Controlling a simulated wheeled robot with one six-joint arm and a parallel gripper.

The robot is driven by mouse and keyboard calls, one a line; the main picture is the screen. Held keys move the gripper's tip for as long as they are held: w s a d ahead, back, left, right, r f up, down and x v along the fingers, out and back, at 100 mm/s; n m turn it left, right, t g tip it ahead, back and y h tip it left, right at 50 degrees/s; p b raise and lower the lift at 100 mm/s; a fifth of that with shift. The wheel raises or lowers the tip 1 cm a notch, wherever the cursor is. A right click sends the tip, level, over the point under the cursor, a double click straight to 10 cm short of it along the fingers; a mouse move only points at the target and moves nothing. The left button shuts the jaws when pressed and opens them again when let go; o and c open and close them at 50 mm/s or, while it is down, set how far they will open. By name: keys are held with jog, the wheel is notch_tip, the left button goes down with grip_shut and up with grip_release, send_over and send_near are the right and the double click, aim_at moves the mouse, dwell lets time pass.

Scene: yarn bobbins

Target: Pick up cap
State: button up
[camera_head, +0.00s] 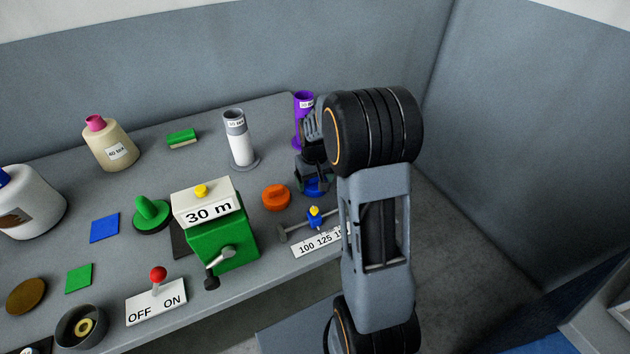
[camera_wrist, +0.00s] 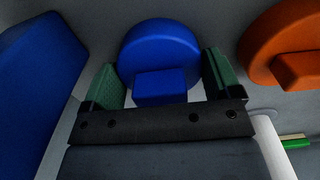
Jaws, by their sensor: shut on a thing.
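A round blue cap (camera_wrist: 160,45) with a block-shaped handle sits between the two green finger pads of my gripper (camera_wrist: 160,78) in the wrist view. My gripper is shut on this cap. In the head view my gripper (camera_head: 313,172) is low over the right part of the table, and a little of the blue cap (camera_head: 316,187) shows under it. I cannot tell whether the cap is clear of the table. An orange cap (camera_head: 275,197) of similar shape lies to the left; it also shows in the wrist view (camera_wrist: 285,45).
A purple bobbin (camera_head: 302,108) stands just behind my gripper, and a grey-and-white bobbin (camera_head: 240,145) behind left. A slider with a blue knob (camera_head: 315,219) is close in front. A green counter box (camera_head: 226,242) stands left. The table's right edge is near.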

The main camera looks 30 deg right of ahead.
jog(key=shift+c, duration=0.5)
jog(key=shift+r, duration=0.1)
jog(key=shift+r, duration=0.5)
notch_tip(320, 180, up, 2)
jog(key=shift+r, duration=0.2)
jog(key=s+a+r, duration=0.3)
jog(key=s+r, duration=0.6)
jog(key=s, duration=0.4)
jog(key=shift+s+r, duration=0.25)
jog(key=shift+s, duration=0.1)
